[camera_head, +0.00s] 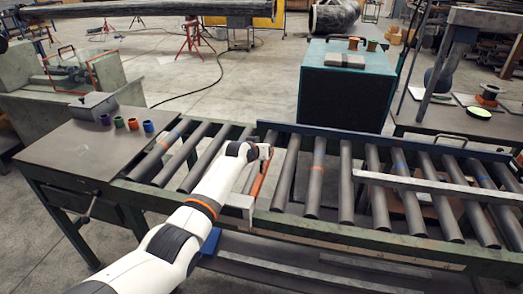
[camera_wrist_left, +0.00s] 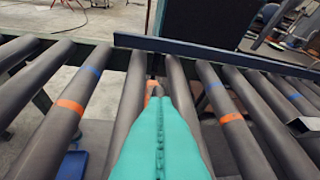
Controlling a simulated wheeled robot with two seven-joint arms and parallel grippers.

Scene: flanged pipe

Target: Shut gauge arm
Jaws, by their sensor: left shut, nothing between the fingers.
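I cannot tell for sure which part is the gauge arm. A long pale metal bar (camera_head: 440,188) lies across the rollers at the right in the head view; its end also shows at the right edge of the wrist view (camera_wrist_left: 303,127). A narrow orange-red bar (camera_head: 259,178) with a pale bracket at its near end sits beside my left wrist, between rollers. My left gripper (camera_wrist_left: 157,90) has its teal fingers pressed together and empty, over the rollers; the fingers hide what lies beneath. In the head view my own wrist hides most of them. My right gripper is not in view.
A blue rail (camera_head: 400,144) runs along the conveyor's far side. The rollers (camera_head: 346,182) are bare of pipe. A grey box (camera_head: 93,106) and small coloured cups (camera_head: 133,124) stand on the left table. A teal cabinet (camera_head: 345,90) stands behind.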

